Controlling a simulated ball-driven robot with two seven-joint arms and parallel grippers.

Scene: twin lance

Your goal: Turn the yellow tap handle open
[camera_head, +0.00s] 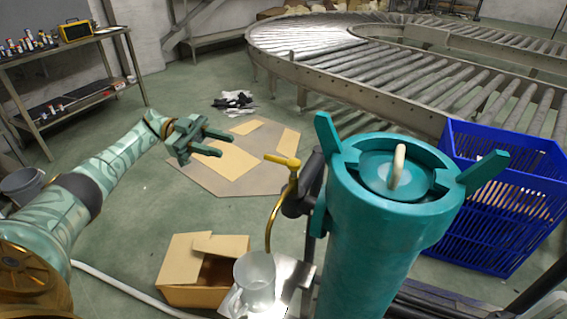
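The yellow tap handle (282,160) is a short bar on top of a thin golden spout (274,215), left of a large teal cylinder (385,220) with a lid and a pale loop handle. The spout curves down above a clear glass jug (257,285) on a metal plate. My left gripper (226,145) is open and empty. Its fingers point right toward the handle, with a clear gap between them. I cannot tell the gap in depth. My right gripper is not in view.
An open cardboard box (200,270) stands left of the jug. A blue crate (510,190) stands right of the cylinder. Flat cardboard (225,180) lies on the floor behind my gripper. A roller conveyor (400,65) and a shelf (60,100) are farther back.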

